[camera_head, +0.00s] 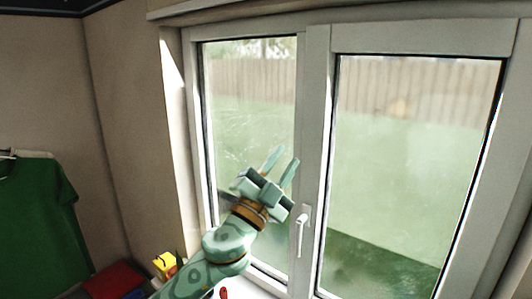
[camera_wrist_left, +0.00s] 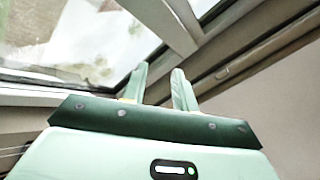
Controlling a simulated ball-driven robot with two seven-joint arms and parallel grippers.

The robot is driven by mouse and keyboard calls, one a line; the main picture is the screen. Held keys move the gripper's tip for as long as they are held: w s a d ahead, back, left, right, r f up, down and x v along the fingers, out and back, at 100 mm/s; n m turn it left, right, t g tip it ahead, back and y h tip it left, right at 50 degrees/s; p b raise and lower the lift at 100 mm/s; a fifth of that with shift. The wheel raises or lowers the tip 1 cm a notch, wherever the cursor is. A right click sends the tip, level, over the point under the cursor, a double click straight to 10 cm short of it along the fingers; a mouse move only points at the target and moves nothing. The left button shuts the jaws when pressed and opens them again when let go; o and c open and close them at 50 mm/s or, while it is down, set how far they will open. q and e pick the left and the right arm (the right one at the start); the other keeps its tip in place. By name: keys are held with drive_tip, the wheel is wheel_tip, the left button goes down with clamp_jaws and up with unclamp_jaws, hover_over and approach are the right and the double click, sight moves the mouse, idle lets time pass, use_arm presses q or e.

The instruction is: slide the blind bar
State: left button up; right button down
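A long pale bar (camera_head: 240,8), which may be the blind bar, runs along the top of the window frame. In the left wrist view a rail with a small slot-like part (camera_wrist_left: 238,68) runs along the upper right; I cannot tell for sure whether it is the same bar. My left gripper (camera_head: 287,155) is raised in front of the window, well below the top bar, fingers pointing up. Its two fingers are apart with nothing between them, as the left wrist view (camera_wrist_left: 160,68) also shows. My right gripper is not in view.
The window has two panes and a white handle (camera_head: 301,230) on the middle post, close right of my left gripper. A green shirt (camera_head: 42,220) hangs at the left. A yellow object (camera_head: 165,262) and a red item (camera_head: 115,281) lie low at left.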

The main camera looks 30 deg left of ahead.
use_arm(q)
wheel_tip(320, 180, up, 21)
drive_tip(key=s+d+m+g+h, duration=0.1)
drive_tip(key=s+m+g+h, duration=0.1)
drive_tip(key=m+g+h, duration=1.1)
drive_tip(key=s+a+r+n+t+y, duration=0.1)
drive_tip(key=s+a+r+t+y, duration=0.3)
drive_tip(key=a, duration=0.4)
drive_tip(key=s+a+r+t+y, duration=0.2)
drive_tip(key=s+a+r+y, duration=0.15)
drive_tip(key=a+r, duration=0.35)
drive_tip(key=p+x, duration=0.6)
drive_tip(key=x, duration=0.9)
drive_tip(key=shift+w+d+h, duration=0.25)
drive_tip(key=shift+d+h, duration=0.1)
drive_tip(key=shift+d, duration=0.15)
clamp_jaws()
